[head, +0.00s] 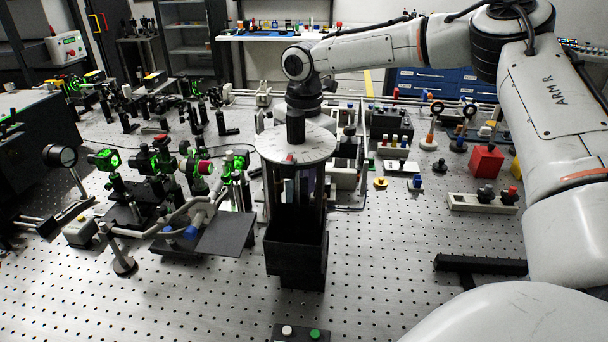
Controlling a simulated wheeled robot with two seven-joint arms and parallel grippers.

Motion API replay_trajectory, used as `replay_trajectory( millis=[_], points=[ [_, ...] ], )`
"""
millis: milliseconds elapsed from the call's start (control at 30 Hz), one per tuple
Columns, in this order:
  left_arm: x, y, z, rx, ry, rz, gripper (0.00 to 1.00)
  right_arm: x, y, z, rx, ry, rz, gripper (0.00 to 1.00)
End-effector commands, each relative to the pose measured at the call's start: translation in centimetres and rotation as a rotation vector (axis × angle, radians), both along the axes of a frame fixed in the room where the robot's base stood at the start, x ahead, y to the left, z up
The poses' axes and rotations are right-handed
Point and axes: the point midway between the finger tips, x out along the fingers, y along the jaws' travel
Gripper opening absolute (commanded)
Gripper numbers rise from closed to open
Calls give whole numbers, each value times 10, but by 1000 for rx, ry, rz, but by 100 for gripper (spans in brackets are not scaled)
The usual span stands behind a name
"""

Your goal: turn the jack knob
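A tall dark stand (296,258) rises from the middle of the perforated bench, with upright posts and a pale round plate (268,143) on top. A short black cylinder (295,128) stands upright at the plate's centre, and a small red mark shows on the plate's front. I cannot tell for sure whether this cylinder is the jack knob. My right arm comes in from the right, and its dark wrist end (303,98) points down just above the cylinder. The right fingers cannot be made out, nor whether they touch it. My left gripper is not in view.
Left of the stand are optics mounts (196,168) lit green and a dark flat plate (224,236). To the right are a red block (486,161) and several small knobbed parts. A small button box (300,333) sits in front.

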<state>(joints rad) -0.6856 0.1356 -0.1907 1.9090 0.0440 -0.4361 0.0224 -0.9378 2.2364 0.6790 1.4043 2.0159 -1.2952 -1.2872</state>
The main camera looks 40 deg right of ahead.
Motion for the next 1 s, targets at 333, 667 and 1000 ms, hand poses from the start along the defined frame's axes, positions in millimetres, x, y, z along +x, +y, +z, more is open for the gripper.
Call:
replay_trajectory(
  millis=[333, 667, 1000],
  points=[
    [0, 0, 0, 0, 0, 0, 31, -1, 1, -2, 1, 5, 2, 39],
    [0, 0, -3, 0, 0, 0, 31, 1, 1, 21, 2, -2, 2, 39],
    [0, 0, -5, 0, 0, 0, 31, 0, 1, 85, 1, 2, 2, 39]
  ],
)
